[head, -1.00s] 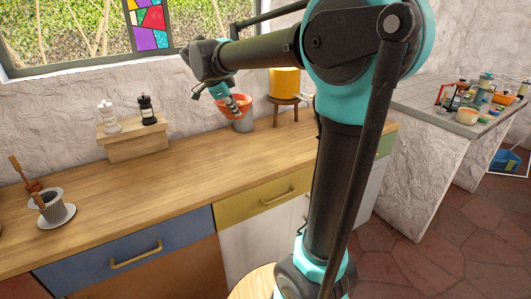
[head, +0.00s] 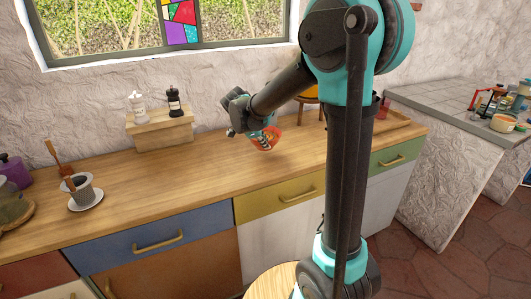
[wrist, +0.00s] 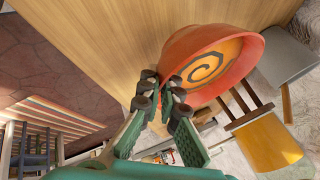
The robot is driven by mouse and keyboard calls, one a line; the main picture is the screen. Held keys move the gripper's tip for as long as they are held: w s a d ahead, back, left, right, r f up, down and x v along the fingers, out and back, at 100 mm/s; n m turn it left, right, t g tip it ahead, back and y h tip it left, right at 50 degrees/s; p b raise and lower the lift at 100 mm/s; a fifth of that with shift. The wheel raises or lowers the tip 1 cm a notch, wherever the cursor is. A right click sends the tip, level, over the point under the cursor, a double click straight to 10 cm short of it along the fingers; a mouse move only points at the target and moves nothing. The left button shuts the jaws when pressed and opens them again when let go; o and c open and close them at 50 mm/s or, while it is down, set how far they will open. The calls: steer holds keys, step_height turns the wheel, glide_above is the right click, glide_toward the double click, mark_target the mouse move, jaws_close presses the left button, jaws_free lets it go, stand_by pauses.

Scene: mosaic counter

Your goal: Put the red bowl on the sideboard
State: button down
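The red bowl (head: 271,139) is above or at the wooden-topped cabinet (head: 205,168), right of its middle. In the wrist view the bowl (wrist: 183,48) is tilted, its orange inside with a dark spiral facing the camera. My gripper (head: 262,136) is at the bowl's near left side. In the wrist view my gripper (wrist: 166,93) has its dark fingertips close together at the bowl's rim and appears shut on it. Whether the bowl touches the wood cannot be told.
A wooden riser (head: 160,131) with a white mill (head: 138,107) and a black mill (head: 174,102) stands at the back. A cup on a saucer (head: 86,199) stands left. The middle of the wooden top is clear.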

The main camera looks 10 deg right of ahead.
steer(key=shift+f, duration=2)
steer(key=shift+f, duration=0.1)
steer(key=c, duration=1.7)
jaws_free()
steer(key=v, duration=1.2)
steer(key=s+d+f+n+y, duration=0.1)
steer(key=s+d+f+n, duration=0.3)
steer(key=s+f+n, duration=0.1)
steer(key=s+d+f+n+y, duration=0.2)
steer(key=s+d+f+n, duration=0.2)
steer(key=s+f+n, duration=0.2)
steer(key=s+d+f+n+y, duration=0.2)
steer(key=s+d+f+n, duration=0.2)
steer(key=s, duration=0.7)
step_height(320, 180, down, 2)
steer(key=shift+s+d+f+n, duration=0.1)
steer(key=shift+n, duration=1.1)
steer(key=shift+s+n, duration=0.1)
steer(key=shift+n, duration=1.1)
